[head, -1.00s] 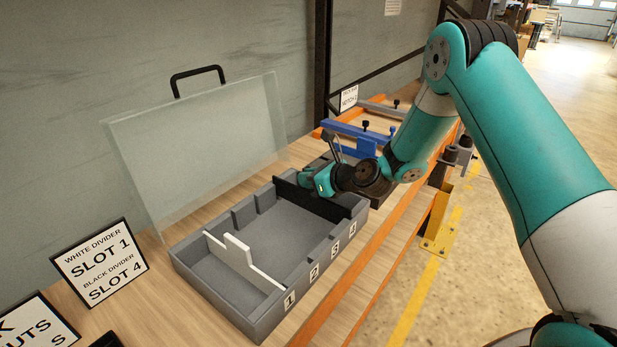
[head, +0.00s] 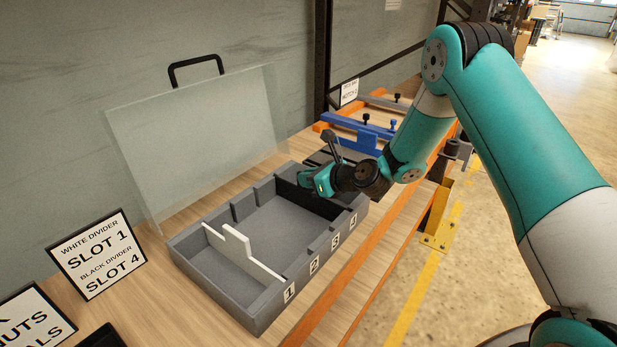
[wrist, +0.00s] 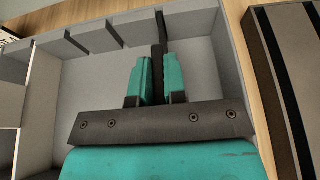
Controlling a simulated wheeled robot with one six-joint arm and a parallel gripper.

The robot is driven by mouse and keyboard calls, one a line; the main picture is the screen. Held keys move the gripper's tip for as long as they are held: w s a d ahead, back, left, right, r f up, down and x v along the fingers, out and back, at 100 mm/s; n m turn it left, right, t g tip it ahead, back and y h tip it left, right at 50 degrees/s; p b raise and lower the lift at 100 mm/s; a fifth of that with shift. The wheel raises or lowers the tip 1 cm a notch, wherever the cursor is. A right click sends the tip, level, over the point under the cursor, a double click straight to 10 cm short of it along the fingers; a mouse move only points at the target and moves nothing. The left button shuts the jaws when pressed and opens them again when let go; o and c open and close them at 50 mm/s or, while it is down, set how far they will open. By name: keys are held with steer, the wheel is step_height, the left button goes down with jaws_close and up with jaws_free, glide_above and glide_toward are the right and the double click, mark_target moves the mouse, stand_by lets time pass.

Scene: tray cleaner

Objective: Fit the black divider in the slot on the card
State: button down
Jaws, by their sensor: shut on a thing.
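The card (head: 97,255) on the left reads white divider slot 1, black divider slot 4. The grey tray (head: 262,318) has slots labelled 1 to 4 along its front wall. My gripper (head: 318,184) is shut on the black divider (head: 326,207), low at the slot 4 end of the tray. The divider lies across the tray, its top about level with the rim. In the wrist view the divider (wrist: 160,32) runs between the two fingers (wrist: 159,72). Its lower edge is hidden, so I cannot tell whether it is fully seated.
A white divider (head: 238,248) stands across the tray at slot 1. A clear panel with a black handle (head: 195,68) stands behind the tray. A blue fixture (head: 365,135) lies beyond my gripper. Another sign (head: 35,325) is at the lower left.

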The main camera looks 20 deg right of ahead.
steer(key=c, duration=1.1)
jaws_free()
steer(key=b+v, duration=0.3)
steer(key=v, duration=1.4)
steer(key=shift+s, duration=0.2)
steer(key=shift+r, duration=0.1)
